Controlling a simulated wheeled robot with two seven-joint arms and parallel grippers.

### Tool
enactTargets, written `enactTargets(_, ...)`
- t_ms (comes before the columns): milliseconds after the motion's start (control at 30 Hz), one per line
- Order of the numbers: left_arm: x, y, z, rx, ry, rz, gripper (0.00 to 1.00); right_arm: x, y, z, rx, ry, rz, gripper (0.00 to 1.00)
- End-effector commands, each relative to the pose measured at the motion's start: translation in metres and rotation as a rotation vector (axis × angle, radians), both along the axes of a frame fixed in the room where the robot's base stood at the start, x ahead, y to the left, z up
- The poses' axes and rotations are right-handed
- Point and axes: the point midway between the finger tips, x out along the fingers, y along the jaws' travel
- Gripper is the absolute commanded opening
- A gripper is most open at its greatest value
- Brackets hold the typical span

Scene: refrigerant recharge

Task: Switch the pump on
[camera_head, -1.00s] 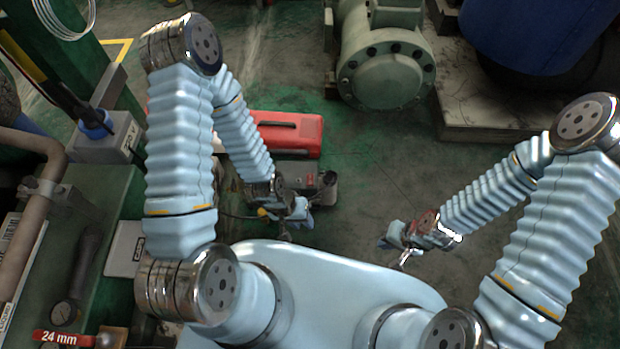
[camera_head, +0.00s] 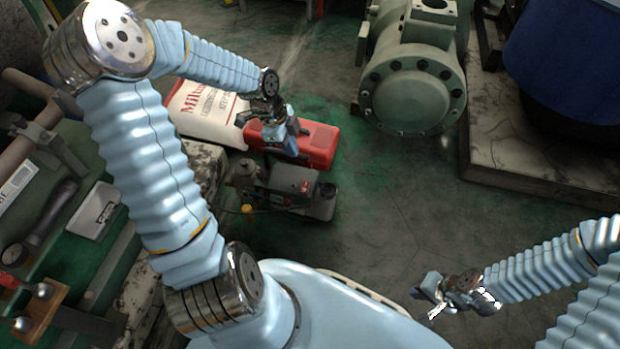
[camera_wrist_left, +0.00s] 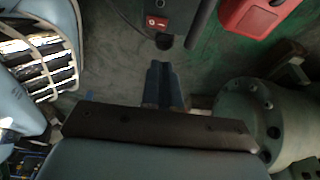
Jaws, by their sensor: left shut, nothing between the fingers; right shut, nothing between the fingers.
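The pump (camera_head: 275,190) is a small dark and grey machine on the floor, left of centre in the head view. A red rocker switch (camera_head: 304,187) is on its dark housing. The switch also shows at the top of the left wrist view (camera_wrist_left: 157,22). My left gripper (camera_head: 296,152) is shut and empty, over the far side of the pump beside the red case. In the left wrist view its blue fingers (camera_wrist_left: 164,75) are together, below the switch in the picture, with a visible gap. My right gripper (camera_head: 424,290) is shut and empty, well away at lower right.
A red case (camera_head: 321,145) and a white printed sack (camera_head: 200,108) lie just beyond the pump. A big green cylindrical machine (camera_head: 412,100) stands at the back right. Green equipment (camera_head: 60,225) is at left. The floor right of the pump is clear.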

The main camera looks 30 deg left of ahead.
Motion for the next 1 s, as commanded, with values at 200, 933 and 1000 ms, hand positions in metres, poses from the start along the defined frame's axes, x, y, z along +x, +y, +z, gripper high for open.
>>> enactTargets(200,0.0,-0.001,-0.002,-0.002,0.001,0.002,0.0,0.0,0.0,0.0,0.0,0.0,0.0,0.0)
enactTargets(933,0.014,-0.028,-0.122,-0.004,0.003,0.004,0.0,0.0,0.002,-0.042,0.005,0.002,0.002,0.0)
enactTargets(1000,0.015,-0.027,-0.129,-0.003,0.002,0.003,0.0,0.0,0.002,-0.043,0.005,0.001,0.002,0.0)
